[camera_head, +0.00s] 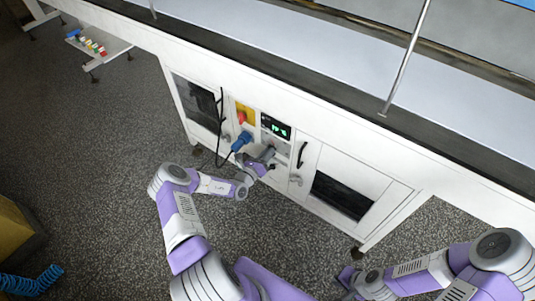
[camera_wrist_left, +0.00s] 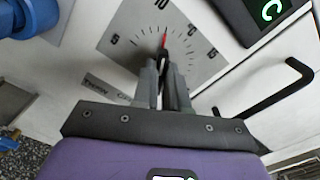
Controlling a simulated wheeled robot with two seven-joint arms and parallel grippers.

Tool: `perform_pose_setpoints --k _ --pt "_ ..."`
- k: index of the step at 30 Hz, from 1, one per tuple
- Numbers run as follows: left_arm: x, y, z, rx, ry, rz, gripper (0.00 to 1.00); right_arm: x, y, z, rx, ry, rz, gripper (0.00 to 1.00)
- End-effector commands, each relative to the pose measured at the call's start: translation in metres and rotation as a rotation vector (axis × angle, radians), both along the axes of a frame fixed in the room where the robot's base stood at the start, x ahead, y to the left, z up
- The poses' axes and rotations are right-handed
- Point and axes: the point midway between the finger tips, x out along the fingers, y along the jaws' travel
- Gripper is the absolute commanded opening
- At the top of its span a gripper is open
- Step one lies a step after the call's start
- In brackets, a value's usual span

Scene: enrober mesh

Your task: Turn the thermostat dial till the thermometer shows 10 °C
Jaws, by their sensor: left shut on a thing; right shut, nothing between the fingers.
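The thermostat dial shows in the left wrist view as a grey scale plate (camera_wrist_left: 134,22) with the numbers 5, 10 and 15 and a red pointer (camera_wrist_left: 164,41). The pointer points up, close to the 10 mark. My left gripper (camera_wrist_left: 168,68) is shut on the dial's knob, which the fingers mostly hide; in the head view my left gripper (camera_head: 268,155) is at the cabinet front. The thermometer display (camera_head: 276,127) above has green digits too small to read surely; the wrist view shows only its C (camera_wrist_left: 269,9). My right gripper (camera_head: 347,276) is shut and empty, low and away from the cabinet.
A yellow panel with a red switch (camera_head: 242,118) and a blue plug (camera_head: 241,141) with a black cable are left of the dial. A black door handle (camera_head: 302,154) is close on the right. The conveyor top (camera_head: 300,65) overhangs.

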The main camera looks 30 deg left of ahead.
Motion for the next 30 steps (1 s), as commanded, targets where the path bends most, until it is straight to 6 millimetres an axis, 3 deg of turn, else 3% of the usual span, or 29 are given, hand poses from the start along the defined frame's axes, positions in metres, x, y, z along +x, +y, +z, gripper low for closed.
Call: perform_pose_setpoints --k 8,21,30 --pt "-0.001 -0.001 0.002 0.082 -0.004 -0.001 0.00 0.000 0.000 0.013 0.000 0.000 0.000 0.00" --pt "-0.001 -0.003 0.002 0.399 -0.029 -0.001 0.00 0.000 0.000 0.047 0.000 0.000 0.000 0.00" --pt "-0.001 -0.003 0.000 0.563 -0.041 -0.001 0.00 0.000 0.000 0.059 0.000 0.000 0.000 0.00"
